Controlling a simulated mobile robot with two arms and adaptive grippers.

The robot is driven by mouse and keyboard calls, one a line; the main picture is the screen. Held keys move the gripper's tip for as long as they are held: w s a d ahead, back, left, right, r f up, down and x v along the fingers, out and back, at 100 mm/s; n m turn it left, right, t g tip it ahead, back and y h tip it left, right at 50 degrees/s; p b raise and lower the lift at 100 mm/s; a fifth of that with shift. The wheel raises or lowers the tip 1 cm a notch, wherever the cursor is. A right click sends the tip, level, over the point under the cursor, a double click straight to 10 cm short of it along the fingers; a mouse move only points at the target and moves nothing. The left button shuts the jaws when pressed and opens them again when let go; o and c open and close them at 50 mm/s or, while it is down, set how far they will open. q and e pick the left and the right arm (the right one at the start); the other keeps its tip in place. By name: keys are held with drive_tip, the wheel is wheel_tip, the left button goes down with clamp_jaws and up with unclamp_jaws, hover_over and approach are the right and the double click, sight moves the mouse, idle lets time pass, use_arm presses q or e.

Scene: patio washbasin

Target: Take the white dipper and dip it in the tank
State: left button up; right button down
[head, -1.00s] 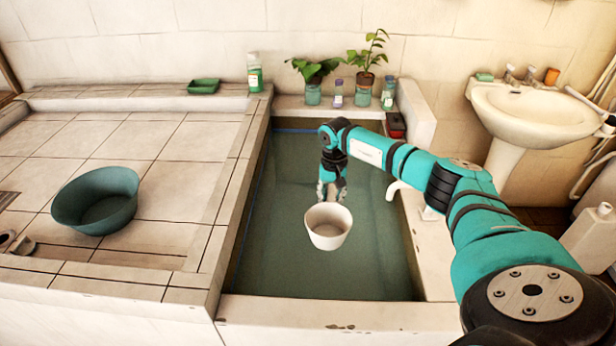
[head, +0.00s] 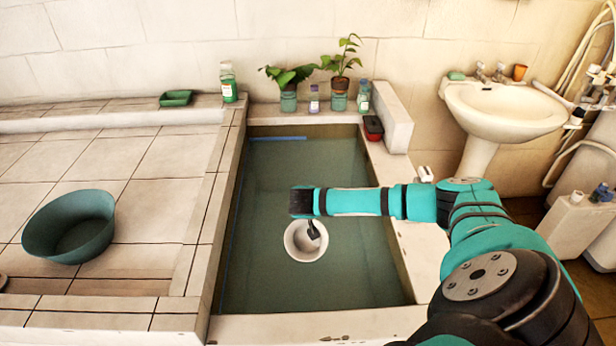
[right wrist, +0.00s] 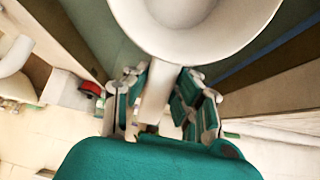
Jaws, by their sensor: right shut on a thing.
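The white dipper (head: 300,252) is over the middle of the water tank (head: 310,326) in the head view, inside the tank's outline. Its opening faces up towards the head camera. I cannot tell whether its bottom touches the green water (head: 340,282). My right gripper (head: 314,230) is shut on the dipper's handle; the arm partly hides it. In the right wrist view, the handle (right wrist: 157,92) lies between the fingers of the gripper (right wrist: 163,84), and the bowl (right wrist: 200,40) fills the top of the picture. My left gripper is not in view.
A green basin (head: 72,226) stands on the tiled ledge (head: 150,215) at left. Potted plants (head: 340,84) and bottles line the tank's back rim. A red-and-black item (head: 373,127) sits on the right rim. A white washbasin (head: 505,108) stands at right.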

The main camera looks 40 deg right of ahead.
wheel_tip(320, 180, down, 9)
drive_tip(key=b, duration=0.5)
drive_tip(key=shift+d, duration=0.1)
use_arm(q)
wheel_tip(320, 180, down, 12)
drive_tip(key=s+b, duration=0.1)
drive_tip(key=b, duration=0.4)
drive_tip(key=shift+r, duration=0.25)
use_arm(e)
wheel_tip(320, 180, down, 7)
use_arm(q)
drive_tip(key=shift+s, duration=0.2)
use_arm(e)
drive_tip(key=shift+w+r, duration=0.1)
drive_tip(key=shift+r, duration=0.05)
